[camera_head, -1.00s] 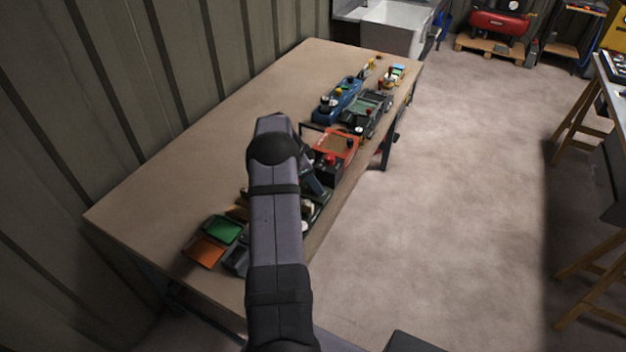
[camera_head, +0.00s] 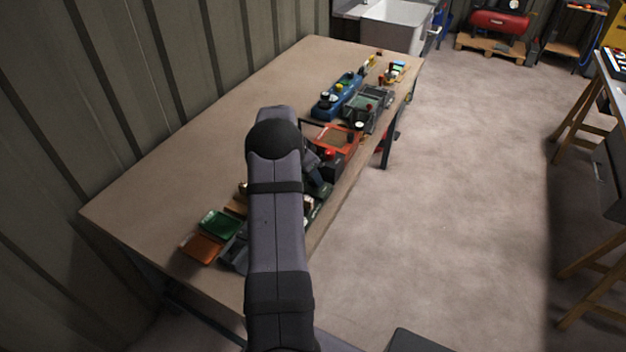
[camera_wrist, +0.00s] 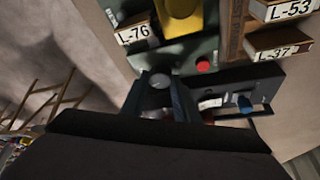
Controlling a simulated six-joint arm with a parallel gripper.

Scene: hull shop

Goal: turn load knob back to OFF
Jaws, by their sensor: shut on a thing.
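My gripper (camera_wrist: 164,98) shows in the wrist view, with its two dark fingers pointing at a grey-green panel (camera_wrist: 200,50). A pale round knob (camera_wrist: 160,82) sits between the fingertips, at the panel's lower edge, and the gripper is shut on it. Its markings and pointer are not readable, so I cannot tell its setting. In the head view my arm hides the fingertips and the knob.
A red button (camera_wrist: 204,65) and a yellow part (camera_wrist: 180,14) are close by. Wooden blocks carry labels L-53 and L-37 (camera_wrist: 277,51). The table (camera_head: 170,160) is bare at its left.

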